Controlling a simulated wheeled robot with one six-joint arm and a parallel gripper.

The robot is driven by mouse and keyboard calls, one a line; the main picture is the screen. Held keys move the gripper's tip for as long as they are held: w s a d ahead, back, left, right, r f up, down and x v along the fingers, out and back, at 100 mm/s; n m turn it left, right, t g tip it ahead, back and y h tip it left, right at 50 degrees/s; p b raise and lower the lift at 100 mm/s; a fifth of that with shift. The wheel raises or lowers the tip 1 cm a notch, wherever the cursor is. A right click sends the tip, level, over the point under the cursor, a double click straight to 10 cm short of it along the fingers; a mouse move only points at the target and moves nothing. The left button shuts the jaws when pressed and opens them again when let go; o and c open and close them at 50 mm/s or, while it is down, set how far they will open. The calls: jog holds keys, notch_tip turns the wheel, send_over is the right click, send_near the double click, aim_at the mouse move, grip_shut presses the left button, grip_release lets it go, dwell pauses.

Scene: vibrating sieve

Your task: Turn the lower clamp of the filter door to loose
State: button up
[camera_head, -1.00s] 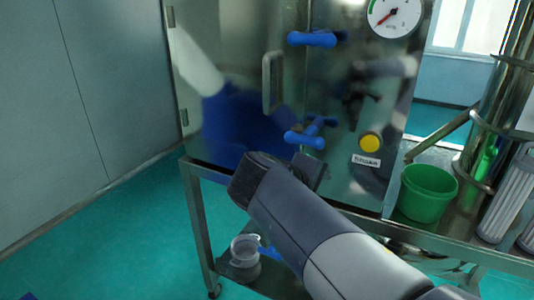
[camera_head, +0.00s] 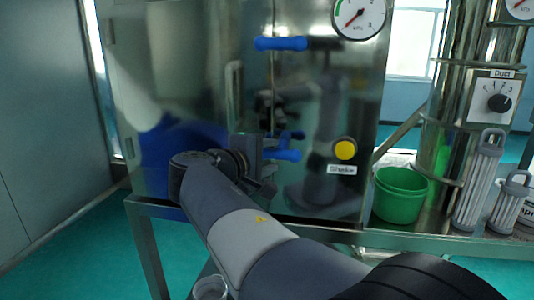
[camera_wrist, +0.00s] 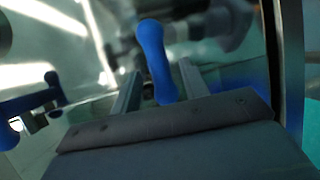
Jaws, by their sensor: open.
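The lower clamp has a blue handle (camera_head: 281,154) on the front of the steel filter door (camera_head: 190,90). In the wrist view its blue handle (camera_wrist: 156,62) stands between my two grey fingers. My gripper (camera_head: 266,146) is open around the handle at its left end in the head view. In the wrist view the gripper (camera_wrist: 160,85) shows a gap on both sides of the handle, so I see no firm hold. The clamp's base is partly hidden by the gripper.
The upper clamp (camera_head: 280,43) with its blue handle is above. A yellow button (camera_head: 345,149) labelled Shake is to the right. A green bucket (camera_head: 399,194) and filter cartridges (camera_head: 479,180) stand on the bench. Another blue handle (camera_wrist: 30,100) shows at left in the wrist view.

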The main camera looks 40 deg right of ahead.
aim_at(272, 157)
jog(key=shift+x, duration=2.25)
jog(key=shift+c, duration=0.4)
jog(key=shift+f, duration=0.2)
jog(key=c, duration=0.8)
